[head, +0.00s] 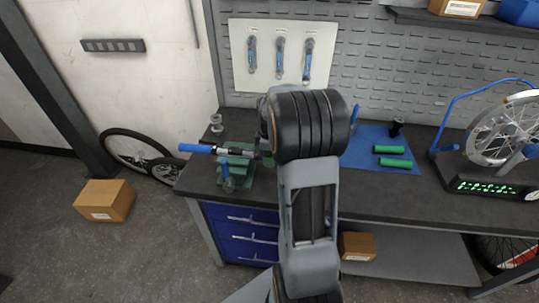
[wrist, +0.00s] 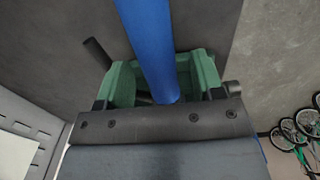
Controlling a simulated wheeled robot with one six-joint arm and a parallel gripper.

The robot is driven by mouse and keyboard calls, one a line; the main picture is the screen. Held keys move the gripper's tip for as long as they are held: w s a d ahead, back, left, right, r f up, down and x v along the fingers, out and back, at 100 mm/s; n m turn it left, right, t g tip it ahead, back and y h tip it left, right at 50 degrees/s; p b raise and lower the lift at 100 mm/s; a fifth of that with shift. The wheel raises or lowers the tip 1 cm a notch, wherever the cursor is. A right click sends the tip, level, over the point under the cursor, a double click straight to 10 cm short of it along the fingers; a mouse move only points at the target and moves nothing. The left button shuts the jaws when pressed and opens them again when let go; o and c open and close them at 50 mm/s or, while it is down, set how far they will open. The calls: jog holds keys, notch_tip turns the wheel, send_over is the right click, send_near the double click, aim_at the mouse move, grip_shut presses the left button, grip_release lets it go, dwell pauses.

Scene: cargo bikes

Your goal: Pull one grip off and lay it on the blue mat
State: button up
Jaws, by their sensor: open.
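A blue grip (head: 197,148) sits on the left end of a bar clamped in a green vise (head: 236,172) at the bench's left end. The vise also shows in the wrist view (wrist: 206,72). There, a long blue tube (wrist: 148,45), seemingly that grip, runs from the top edge down to the middle of my gripper (wrist: 160,92). My gripper is open; I cannot tell whether it touches the tube. In the head view my arm hides most of my gripper and the bar's right part. The blue mat (head: 366,137) lies right of my arm, partly hidden.
Two green grips (head: 390,150) (head: 395,163) lie on the mat, with a small black object (head: 397,128) at its back. A wheel stand (head: 490,186) is on the right of the bench. A tool panel (head: 270,55) hangs behind. A cardboard box (head: 104,200) is on the floor.

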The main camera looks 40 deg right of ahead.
jog(key=shift+c, duration=0.2)
grip_shut()
dwell(0.6)
jog(key=shift+s+d, duration=0.1)
jog(key=shift+s+d, duration=1.4)
jog(key=shift+d, duration=0.05)
jog(key=shift+s+d, duration=0.15)
jog(key=shift+d, duration=0.05)
jog(key=shift+s+d, duration=1.45)
jog(key=shift+d, duration=0.05)
jog(key=shift+s+d, duration=0.1)
dwell(0.4)
jog(key=shift+s+d, duration=1.35)
jog(key=shift+d, duration=0.1)
